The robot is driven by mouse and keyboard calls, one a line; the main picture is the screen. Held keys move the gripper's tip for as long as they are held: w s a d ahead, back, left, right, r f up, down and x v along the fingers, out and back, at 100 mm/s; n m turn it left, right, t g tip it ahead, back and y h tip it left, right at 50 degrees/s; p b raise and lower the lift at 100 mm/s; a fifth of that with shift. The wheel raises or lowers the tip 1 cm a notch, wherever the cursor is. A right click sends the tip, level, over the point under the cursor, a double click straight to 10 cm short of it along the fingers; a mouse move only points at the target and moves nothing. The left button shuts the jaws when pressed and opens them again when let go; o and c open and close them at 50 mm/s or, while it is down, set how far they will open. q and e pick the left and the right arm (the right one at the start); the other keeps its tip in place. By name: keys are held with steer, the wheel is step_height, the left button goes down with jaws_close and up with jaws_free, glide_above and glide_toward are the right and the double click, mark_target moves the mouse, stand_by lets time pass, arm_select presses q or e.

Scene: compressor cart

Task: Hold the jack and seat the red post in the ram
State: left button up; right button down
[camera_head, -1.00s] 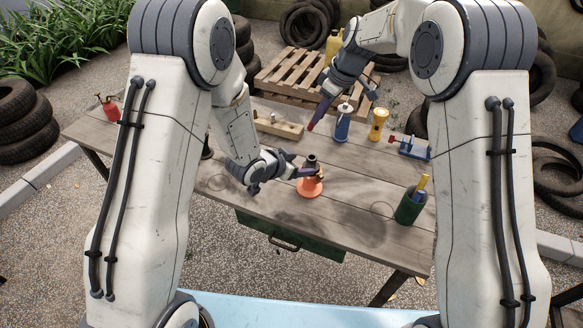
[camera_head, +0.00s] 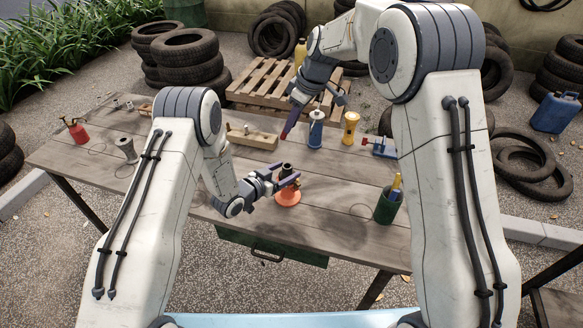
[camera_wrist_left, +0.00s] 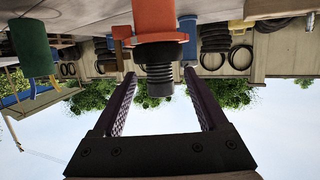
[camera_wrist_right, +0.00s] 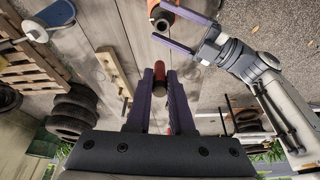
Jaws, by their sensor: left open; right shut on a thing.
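The orange jack (camera_head: 287,196) stands upright on the workbench, with its dark ram (camera_head: 286,171) pointing up. In the left wrist view the jack (camera_wrist_left: 157,20) appears upside down and its ribbed ram (camera_wrist_left: 158,80) shows between my left fingers. My left gripper (camera_head: 283,176) is open at the jack's upper part, a finger on either side; I cannot tell if either touches. My right gripper (camera_head: 291,122) is shut on the red post (camera_wrist_right: 160,73), above the bench and behind the jack. The post sits between the fingers in the right wrist view, apart from the jack.
A green cup (camera_head: 386,211) is right of the jack. A red oil can (camera_head: 75,131) and grey spool (camera_head: 127,150) are left. The front bench boards are clear.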

arm_select(q)
steer(key=shift+x, duration=2.25)
jaws_close()
